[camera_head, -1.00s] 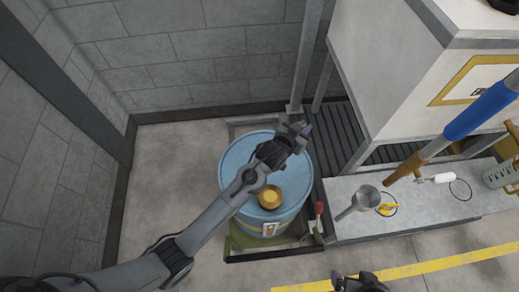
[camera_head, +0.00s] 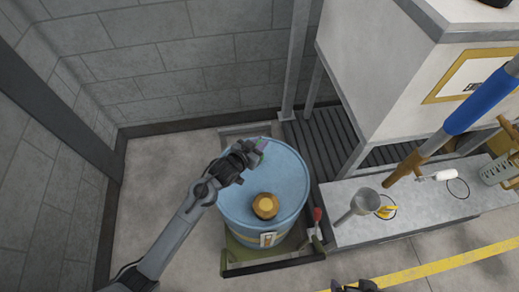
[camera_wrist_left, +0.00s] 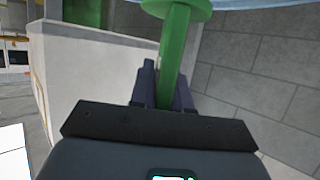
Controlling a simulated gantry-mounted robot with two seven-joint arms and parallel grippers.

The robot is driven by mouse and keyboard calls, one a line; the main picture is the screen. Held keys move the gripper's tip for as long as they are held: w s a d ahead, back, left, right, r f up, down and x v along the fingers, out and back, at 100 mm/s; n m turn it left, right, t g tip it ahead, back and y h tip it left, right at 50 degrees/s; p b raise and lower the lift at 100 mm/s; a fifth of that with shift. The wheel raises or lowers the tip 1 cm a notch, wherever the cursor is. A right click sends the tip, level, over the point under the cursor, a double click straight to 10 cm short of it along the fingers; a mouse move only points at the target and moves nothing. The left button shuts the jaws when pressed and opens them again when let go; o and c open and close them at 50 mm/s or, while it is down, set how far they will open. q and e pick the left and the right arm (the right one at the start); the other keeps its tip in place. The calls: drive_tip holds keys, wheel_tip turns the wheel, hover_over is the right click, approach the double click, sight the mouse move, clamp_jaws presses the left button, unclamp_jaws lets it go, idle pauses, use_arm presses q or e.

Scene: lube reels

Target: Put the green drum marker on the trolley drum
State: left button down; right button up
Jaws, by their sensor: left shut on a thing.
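The trolley drum (camera_head: 285,185) is a blue drum with a yellow-brown cap, standing on a low frame in the head view. My left gripper (camera_head: 260,148) is over the far part of its top. In the left wrist view, my left gripper (camera_wrist_left: 167,88) is shut on the stem of the green drum marker (camera_wrist_left: 174,48). The marker has a round green disc at the end away from the fingers, close to a light blue surface; I cannot tell whether they touch. My right gripper (camera_head: 355,286) shows only partly at the bottom edge, its jaws unclear.
A grey bench (camera_head: 425,208) right of the drum holds a metal funnel (camera_head: 364,202) and small yellow and white items. A red-tipped lever (camera_head: 317,215) stands between drum and bench. A block wall (camera_head: 190,60) is behind. Floor left of the drum is clear.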

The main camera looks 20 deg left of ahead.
use_arm(q)
drive_tip(key=shift+f+b, duration=0.6)
drive_tip(key=shift+f, duration=1.2)
drive_tip(key=shift+f, duration=0.1)
drive_tip(key=c, duration=1.1)
unclamp_jaws()
drive_tip(key=shift+s+a+r, duration=0.1)
drive_tip(key=shift+s+r, duration=0.25)
drive_tip(key=shift+s, duration=0.05)
drive_tip(key=p+v, duration=0.1)
drive_tip(key=v, duration=0.3)
drive_tip(key=shift+f+p, duration=0.1)
drive_tip(key=shift+p, duration=0.3)
drive_tip(key=shift+s+a, duration=0.1)
drive_tip(key=shift+s, duration=0.15)
